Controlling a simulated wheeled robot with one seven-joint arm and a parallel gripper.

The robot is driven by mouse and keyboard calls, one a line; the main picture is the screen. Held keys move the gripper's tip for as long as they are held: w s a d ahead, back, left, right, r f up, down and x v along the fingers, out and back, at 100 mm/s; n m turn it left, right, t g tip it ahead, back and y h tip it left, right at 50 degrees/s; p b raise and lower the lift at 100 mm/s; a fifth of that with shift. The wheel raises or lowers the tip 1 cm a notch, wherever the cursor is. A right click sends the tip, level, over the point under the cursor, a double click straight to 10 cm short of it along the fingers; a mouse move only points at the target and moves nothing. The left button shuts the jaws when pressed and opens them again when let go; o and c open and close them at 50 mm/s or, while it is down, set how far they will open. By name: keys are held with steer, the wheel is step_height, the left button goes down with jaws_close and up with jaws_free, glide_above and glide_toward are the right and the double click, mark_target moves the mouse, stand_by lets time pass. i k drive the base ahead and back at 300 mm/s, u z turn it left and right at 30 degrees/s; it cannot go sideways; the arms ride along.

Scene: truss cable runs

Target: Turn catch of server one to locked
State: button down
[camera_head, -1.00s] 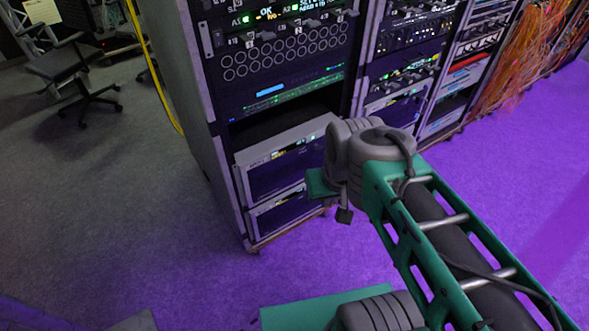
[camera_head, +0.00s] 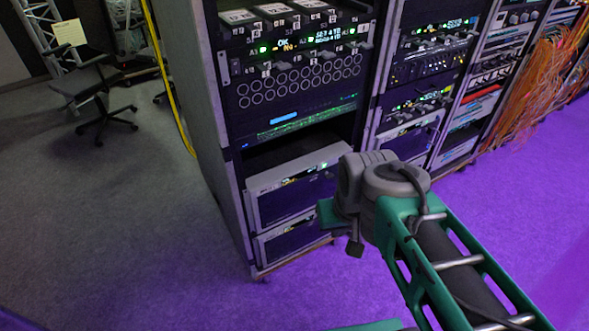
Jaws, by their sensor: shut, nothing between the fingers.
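My gripper (camera_head: 355,248) shows small and dark at the end of my arm, below the grey wrist; its fingertips look closed, with nothing visible between them. It appears in front of the lower right part of the near rack (camera_head: 232,165), apart from the upper panels. Near the rack's top is a lit panel (camera_head: 320,38) with green lights, an "OK" readout and small labelled pale levers. I cannot tell which part is server one or how its catch is turned. Two grey-framed units, an upper one (camera_head: 283,192) and a lower one (camera_head: 285,243), sit low in the rack, partly hidden by my wrist.
More racks (camera_head: 425,85) stand to the right, with hanging orange cables (camera_head: 540,75) beyond. A yellow cable (camera_head: 165,75) runs down beside the near rack's left side. An office chair (camera_head: 100,100) stands at the left. The purple-lit floor (camera_head: 510,215) at the right is clear.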

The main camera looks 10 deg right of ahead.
mark_target(329, 175)
steer(key=k, duration=0.5)
steer(key=z, duration=0.95)
steer(key=i, duration=1)
steer(key=u, duration=2.25)
